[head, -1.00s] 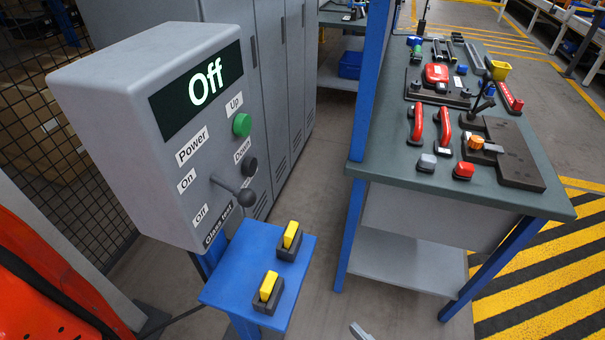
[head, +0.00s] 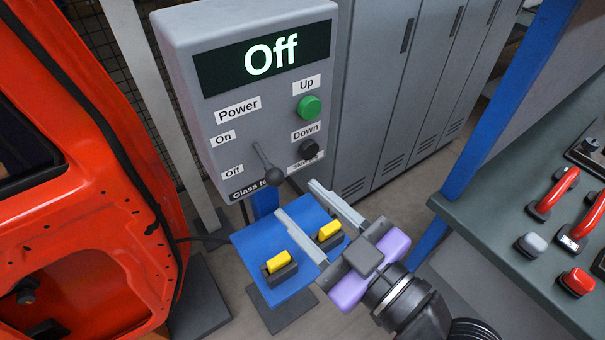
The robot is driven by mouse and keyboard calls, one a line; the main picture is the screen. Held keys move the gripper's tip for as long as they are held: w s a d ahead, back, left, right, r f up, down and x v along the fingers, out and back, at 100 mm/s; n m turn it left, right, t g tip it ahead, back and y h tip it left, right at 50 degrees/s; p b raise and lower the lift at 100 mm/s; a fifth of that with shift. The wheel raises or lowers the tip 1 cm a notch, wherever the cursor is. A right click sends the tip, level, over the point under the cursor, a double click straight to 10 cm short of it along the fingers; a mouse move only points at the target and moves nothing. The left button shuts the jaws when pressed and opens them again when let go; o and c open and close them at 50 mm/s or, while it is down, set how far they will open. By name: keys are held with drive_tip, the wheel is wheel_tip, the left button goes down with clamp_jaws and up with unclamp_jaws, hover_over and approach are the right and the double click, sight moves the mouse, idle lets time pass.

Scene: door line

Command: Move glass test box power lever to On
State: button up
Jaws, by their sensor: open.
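The grey glass test box (head: 185,75) stands at the upper middle of the head view, its display (head: 265,55) reading "Off". The power lever (head: 264,160) is a grey rod with a dark ball knob (head: 274,176). It points down, with the knob near the "Off" label (head: 232,171) and below the "On" label (head: 222,138). My gripper (head: 293,203) is open and empty, its two long fingers pointing up and left toward the box. In the picture the fingertips are just below the lever knob, apart from it, over the blue shelf.
A green Up button (head: 308,107) and black Down button (head: 308,149) sit right of the lever. A blue shelf (head: 255,245) with two yellow-topped switches is below the box. An orange door (head: 85,160) stands left, a workbench (head: 490,220) right, grey lockers (head: 385,90) behind.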

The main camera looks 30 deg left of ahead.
sight(274, 175)
drive_tip(key=p+x, duration=0.1)
drive_tip(key=x, duration=0.6)
drive_tip(key=shift+w+a+p, duration=0.1)
drive_tip(key=shift+a+p, duration=0.15)
drive_tip(key=shift+p, duration=0.1)
drive_tip(key=shift+c, duration=0.3)
clamp_jaws()
drive_tip(key=shift+f, duration=0.1)
idle(0.6)
